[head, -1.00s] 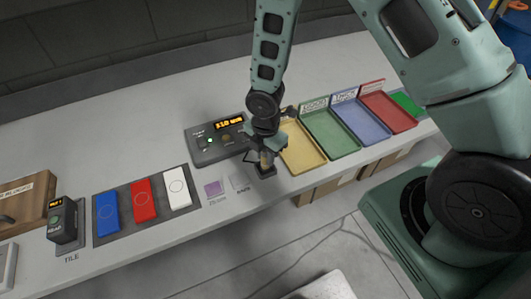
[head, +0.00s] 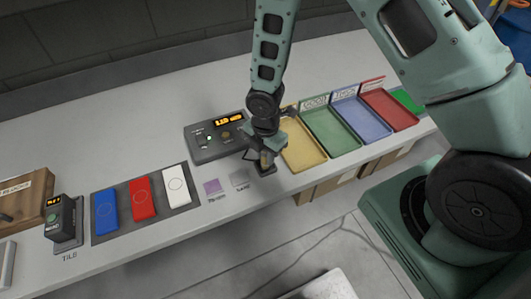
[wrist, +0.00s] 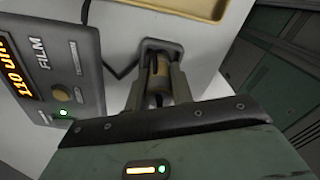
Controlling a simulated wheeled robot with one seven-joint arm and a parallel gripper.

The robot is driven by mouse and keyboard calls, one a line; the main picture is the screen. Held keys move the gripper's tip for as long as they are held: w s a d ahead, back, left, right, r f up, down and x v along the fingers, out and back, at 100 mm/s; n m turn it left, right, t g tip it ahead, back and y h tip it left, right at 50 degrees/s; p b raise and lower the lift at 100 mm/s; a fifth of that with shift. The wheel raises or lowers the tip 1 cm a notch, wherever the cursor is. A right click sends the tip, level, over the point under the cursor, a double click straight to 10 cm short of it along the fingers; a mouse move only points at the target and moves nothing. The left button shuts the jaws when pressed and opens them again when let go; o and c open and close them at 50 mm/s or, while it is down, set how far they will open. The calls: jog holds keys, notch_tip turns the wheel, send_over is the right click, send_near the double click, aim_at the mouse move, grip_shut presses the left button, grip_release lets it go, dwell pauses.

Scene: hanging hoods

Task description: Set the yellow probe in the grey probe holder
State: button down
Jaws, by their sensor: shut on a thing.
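My gripper (head: 267,153) points down at the front of the bench, left of the yellow tray. It is shut on the yellow probe (wrist: 160,67), which shows between the two fingers in the wrist view. The dark grey probe holder (head: 268,171) is right at the fingertips, and its rim also shows in the wrist view (wrist: 161,44). The probe's end is at the holder's opening; the fingers hide how deep it sits. A cable runs beside the holder to the film gauge (head: 205,145), which has a lit orange display and a green light.
Yellow (head: 303,153), green (head: 329,131), blue (head: 361,118) and red (head: 389,111) trays stand to the right. Blue, red and white tiles (head: 177,187) lie on a dark mat to the left. Purple and grey squares (head: 239,178) lie between. A small black meter (head: 62,218) stands far left.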

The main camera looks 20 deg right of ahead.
jog(key=c, duration=1.1)
grip_release()
jog(key=shift+c, duration=0.2)
notch_tip(320, 180, up, 17)
jog(key=shift+r, duration=0.2)
